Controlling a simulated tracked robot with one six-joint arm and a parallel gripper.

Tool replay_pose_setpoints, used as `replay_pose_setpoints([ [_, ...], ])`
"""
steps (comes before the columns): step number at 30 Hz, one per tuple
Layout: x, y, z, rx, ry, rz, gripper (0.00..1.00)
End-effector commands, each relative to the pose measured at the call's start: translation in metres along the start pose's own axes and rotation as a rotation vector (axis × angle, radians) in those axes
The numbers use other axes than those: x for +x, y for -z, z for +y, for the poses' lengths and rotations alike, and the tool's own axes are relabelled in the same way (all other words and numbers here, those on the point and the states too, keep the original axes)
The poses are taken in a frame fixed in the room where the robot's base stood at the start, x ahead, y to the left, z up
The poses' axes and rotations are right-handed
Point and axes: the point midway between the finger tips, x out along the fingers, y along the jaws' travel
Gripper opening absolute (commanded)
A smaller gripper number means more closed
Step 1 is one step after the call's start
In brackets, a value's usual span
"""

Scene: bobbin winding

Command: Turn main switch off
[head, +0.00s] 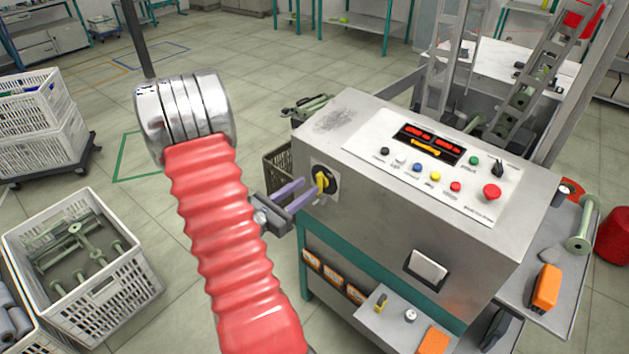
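The main switch (324,182) is a yellow rotary handle on a black round base, on the left side face of the grey machine cabinet (390,235). The yellow handle looks roughly upright. My gripper (311,190) has two purple fingers that point right at the switch, with a gap between them. The fingertips are at or just short of the yellow handle. I cannot tell whether they touch it. My red-sleeved arm comes up from the bottom, left of the cabinet.
The sloped control panel (435,168) on top carries a red display, several coloured buttons and a red emergency stop knob (491,192). A white crate of bobbins (84,318) stands on the floor at lower left. Stacked crates (40,147) stand behind it. Floor at the upper middle is clear.

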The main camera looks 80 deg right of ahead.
Motion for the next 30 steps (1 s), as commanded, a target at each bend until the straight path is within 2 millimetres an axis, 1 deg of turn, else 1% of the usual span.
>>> replay_pose_setpoints([
  [1, 0.007, 0.0, -0.001, 0.0, 0.004, 0.0, 0.31],
  [6, 0.028, 0.0, -0.001, 0.0, 0.003, 0.0, 0.31],
  [10, 0.04, 0.0, -0.001, 0.0, 0.002, 0.0, 0.31],
  [15, 0.047, 0.0, 0.0, 0.0, 0.0, 0.0, 0.31],
  [22, 0.047, 0.0, 0.0, 0.0, -0.001, 0.0, 0.31],
  [23, 0.047, 0.0, 0.0, 0.0, -0.001, 0.0, 0.31],
  [30, 0.047, 0.0, 0.0, -0.001, 0.0, 0.001, 0.14],
])
